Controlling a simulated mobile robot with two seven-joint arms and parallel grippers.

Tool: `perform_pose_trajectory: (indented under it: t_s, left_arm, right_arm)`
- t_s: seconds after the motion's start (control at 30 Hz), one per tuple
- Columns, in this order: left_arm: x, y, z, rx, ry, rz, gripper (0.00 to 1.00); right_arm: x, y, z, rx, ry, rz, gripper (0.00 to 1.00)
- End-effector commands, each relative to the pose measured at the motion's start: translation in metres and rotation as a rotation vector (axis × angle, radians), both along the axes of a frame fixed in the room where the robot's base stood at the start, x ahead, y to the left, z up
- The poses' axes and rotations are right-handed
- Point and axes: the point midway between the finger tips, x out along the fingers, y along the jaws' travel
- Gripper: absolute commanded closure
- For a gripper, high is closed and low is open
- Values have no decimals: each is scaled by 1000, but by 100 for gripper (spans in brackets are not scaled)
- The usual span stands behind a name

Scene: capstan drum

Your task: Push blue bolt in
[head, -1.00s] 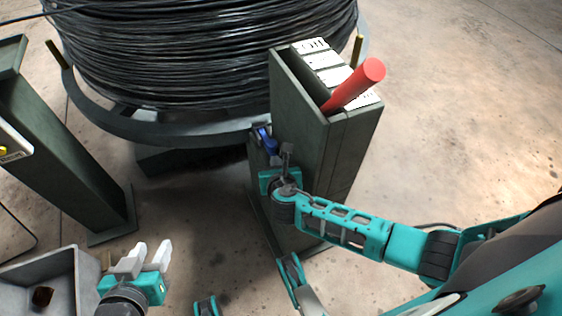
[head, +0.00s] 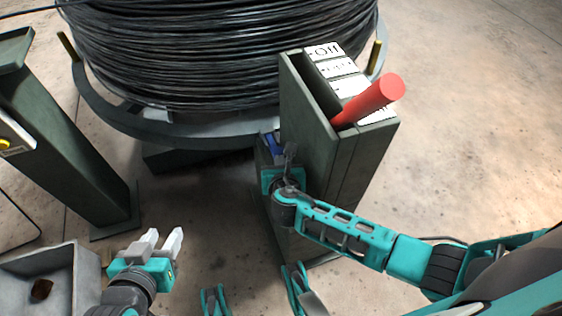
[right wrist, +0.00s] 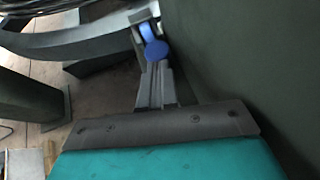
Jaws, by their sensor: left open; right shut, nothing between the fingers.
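The blue bolt (head: 273,146) sits in a bracket on the left side of the dark green lever housing (head: 325,180). In the right wrist view its round blue head (right wrist: 157,50) faces me, with a short blue shank behind it. My right gripper (right wrist: 154,72) is shut and empty. Its fingertips are right at the lower edge of the bolt head; I cannot tell whether they touch it. In the head view my right gripper (head: 276,163) is just in front of the bolt and partly hides it. My left gripper (head: 164,240) is open and empty, low at the left.
The cable drum (head: 220,55) stands behind on a ring frame (head: 180,128). A red lever (head: 372,98) sticks out of the housing top. A green post (head: 70,150) and a grey bin (head: 45,262) are at the left. The housing wall (right wrist: 225,80) is close to my right gripper.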

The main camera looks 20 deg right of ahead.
Motion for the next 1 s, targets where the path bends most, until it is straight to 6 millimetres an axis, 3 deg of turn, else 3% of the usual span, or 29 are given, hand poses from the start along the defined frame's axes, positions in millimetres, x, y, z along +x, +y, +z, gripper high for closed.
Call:
perform_pose_trajectory:
  t_s: [0.43,1.0]
  left_arm:
    - [1,2,7,1,-12,5,57]
    - [1,3,6,3,-8,6,57]
  right_arm:
    - [48,2,1,-1,-3,0,100]
    - [54,-1,2,0,-5,0,100]
